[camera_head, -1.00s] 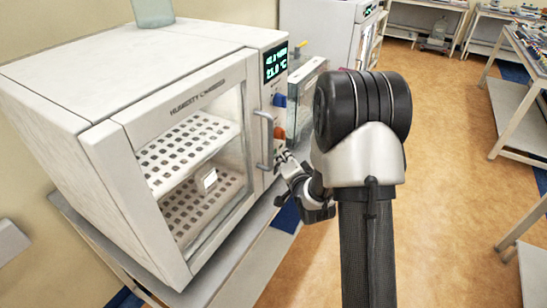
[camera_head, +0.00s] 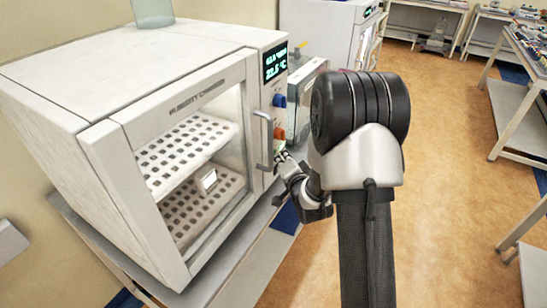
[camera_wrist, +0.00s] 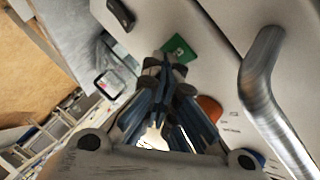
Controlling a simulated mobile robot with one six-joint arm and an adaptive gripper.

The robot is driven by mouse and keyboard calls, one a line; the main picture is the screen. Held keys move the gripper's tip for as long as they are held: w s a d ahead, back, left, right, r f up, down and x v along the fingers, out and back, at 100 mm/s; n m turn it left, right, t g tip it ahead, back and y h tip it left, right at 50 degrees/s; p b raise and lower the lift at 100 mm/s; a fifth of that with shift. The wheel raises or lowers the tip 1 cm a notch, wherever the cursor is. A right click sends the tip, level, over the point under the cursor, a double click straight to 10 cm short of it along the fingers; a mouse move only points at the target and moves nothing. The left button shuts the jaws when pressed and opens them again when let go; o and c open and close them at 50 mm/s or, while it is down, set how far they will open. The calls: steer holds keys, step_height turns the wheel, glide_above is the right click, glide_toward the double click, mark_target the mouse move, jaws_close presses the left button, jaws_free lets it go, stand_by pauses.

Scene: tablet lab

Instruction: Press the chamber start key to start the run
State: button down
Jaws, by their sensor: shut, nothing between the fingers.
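The humidity chamber (camera_head: 190,35) stands on a bench at the left, its glass door closed. Its right front strip carries a lit display (camera_head: 275,63), a blue knob (camera_head: 280,100) and an orange button (camera_head: 279,133). A green key (camera_wrist: 180,47) shows in the wrist view, just beyond my fingertips. My gripper (camera_wrist: 166,62) is shut and empty, pointing at the panel. Its tips overlap the lower left edge of the green key; I cannot tell whether they touch it. In the head view my gripper (camera_head: 283,157) is at the panel below the orange button.
The metal door handle (camera_wrist: 264,65) runs close beside the gripper. A black fitting (camera_wrist: 121,13) sits on the panel beyond the key. A small white item (camera_head: 208,180) lies on the chamber's lower shelf. Another white cabinet (camera_head: 320,35) stands behind.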

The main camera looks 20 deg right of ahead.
steer(key=shift+s, duration=0.1)
steer(key=shift+s+d+b, duration=0.3)
steer(key=shift+s+d, duration=0.15)
steer(key=shift+s, duration=0.05)
steer(key=s+d, duration=0.1)
steer(key=s, duration=0.1)
steer(key=s+d, duration=0.2)
steer(key=shift+b, duration=0.4)
stand_by(0.8)
